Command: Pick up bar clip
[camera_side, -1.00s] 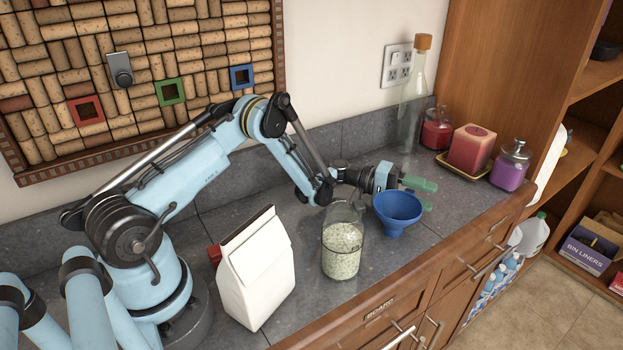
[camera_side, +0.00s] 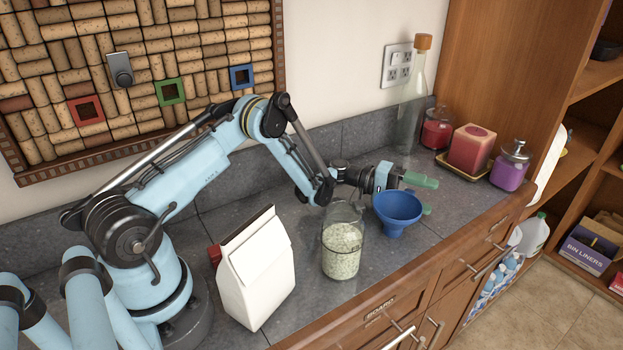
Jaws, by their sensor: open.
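My gripper (camera_side: 426,195) has green fingers and reaches to the right over the counter. It is open, with a gap between the upper and lower fingers; the lower one is partly hidden behind the blue funnel. I see nothing held between the fingers. I cannot make out a bar clip for certain. A small red piece (camera_side: 214,255) shows at the left edge of the white bag (camera_side: 256,272), well to the left of my gripper; I cannot tell if it is a clip.
A glass jar of pale grains (camera_side: 342,250) and a blue funnel (camera_side: 398,210) stand near the counter's front edge. A tall corked bottle (camera_side: 412,110), red jar (camera_side: 437,130), red candle (camera_side: 471,149) and purple jar (camera_side: 510,168) stand at the right. A wooden cabinet bounds the right end.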

